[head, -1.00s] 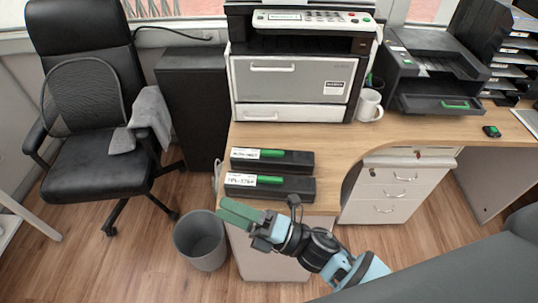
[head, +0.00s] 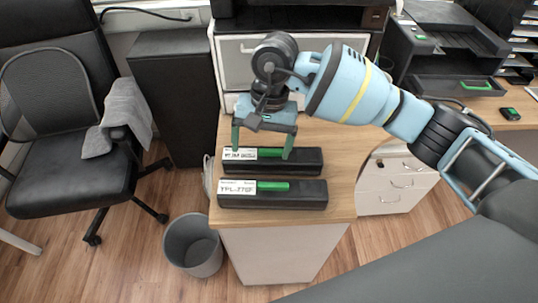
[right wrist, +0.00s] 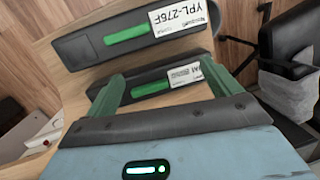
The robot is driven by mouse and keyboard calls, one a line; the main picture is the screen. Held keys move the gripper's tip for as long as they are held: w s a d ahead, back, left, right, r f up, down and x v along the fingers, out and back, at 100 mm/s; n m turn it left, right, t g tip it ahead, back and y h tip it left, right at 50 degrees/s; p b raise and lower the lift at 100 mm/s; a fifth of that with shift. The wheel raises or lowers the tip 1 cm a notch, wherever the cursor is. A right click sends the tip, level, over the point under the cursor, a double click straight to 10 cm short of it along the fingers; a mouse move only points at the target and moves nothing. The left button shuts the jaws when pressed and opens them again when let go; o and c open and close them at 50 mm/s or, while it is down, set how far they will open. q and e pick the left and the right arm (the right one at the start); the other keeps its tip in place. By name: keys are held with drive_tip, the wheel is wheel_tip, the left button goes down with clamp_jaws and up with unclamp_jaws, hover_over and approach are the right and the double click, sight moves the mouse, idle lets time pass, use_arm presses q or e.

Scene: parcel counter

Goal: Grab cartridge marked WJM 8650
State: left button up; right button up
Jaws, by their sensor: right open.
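Two black cartridges with green strips and white labels lie side by side on the desk. The front cartridge (head: 305,196) reads roughly YPL-276F; it also shows in the right wrist view (right wrist: 85,46). The back cartridge (head: 308,160) has a label partly covered by a finger and too blurred to read surely; it shows in the right wrist view (right wrist: 184,76). My right gripper (head: 262,151) is open, its green fingers pointing down over the back cartridge and spread along its length. In the right wrist view the gripper (right wrist: 164,75) frames that cartridge's strip and label. Contact is unclear. My left gripper is not in view.
A printer (head: 232,60) stands behind the cartridges, partly hidden by my right arm. A grey bin (head: 192,246) stands on the floor left of the desk (head: 335,150). A black tray unit (head: 445,45) is at the right. Bare desk lies right of the cartridges.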

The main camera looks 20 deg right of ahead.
sight(272, 150)
drive_tip(key=w+d+r+h, duration=0.1)
drive_tip(key=d, duration=0.1)
drive_tip(key=w+d+r+t+h, duration=0.1)
drive_tip(key=w, duration=0.1)
drive_tip(key=shift+d+r+n, duration=0.15)
drive_tip(key=shift+d+n, duration=0.15)
drive_tip(key=shift+d, duration=0.1)
drive_tip(key=shift+f, duration=0.7)
drive_tip(key=shift+a+f, duration=0.15)
drive_tip(key=shift+f, duration=3.05)
drive_tip(key=shift+c, duration=0.4)
drive_tip(key=c, duration=1.7)
drive_tip(key=shift+r, duration=0.1)
wheel_tip(272, 150, up, 10)
